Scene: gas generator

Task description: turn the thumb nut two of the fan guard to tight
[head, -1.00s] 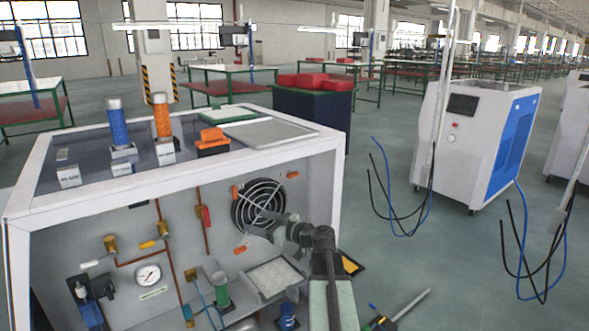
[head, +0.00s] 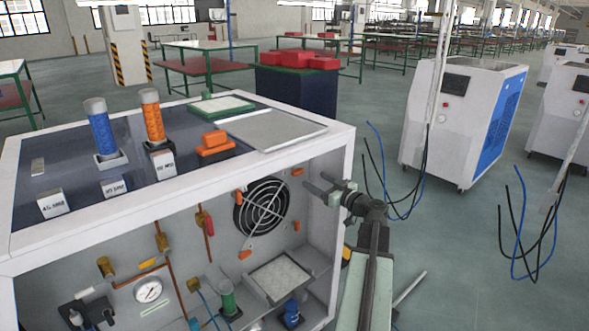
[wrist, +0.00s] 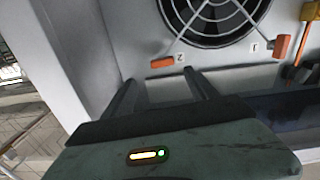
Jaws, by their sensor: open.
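The fan guard (head: 262,207) is a dark round grille on the light panel inside the cabinet. Thumb nut two (head: 297,172) is the small orange wing at its upper right. In the wrist view, which looks upside down, this nut (wrist: 162,62) lies nearly level beside its numeral, near the guard's edge. My gripper (head: 320,184) is open and empty, right of the fan by the cabinet's right post. In the wrist view its two dark fingers (wrist: 160,82) point toward the nut, apart from it, with the nut roughly between their lines.
Another orange nut (wrist: 281,46) sits by the mark 1, near a red-handled valve (head: 207,224). The cabinet's right post (head: 343,195) stands close to my gripper. A white tray (head: 280,278) and blue and green parts are below the fan.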

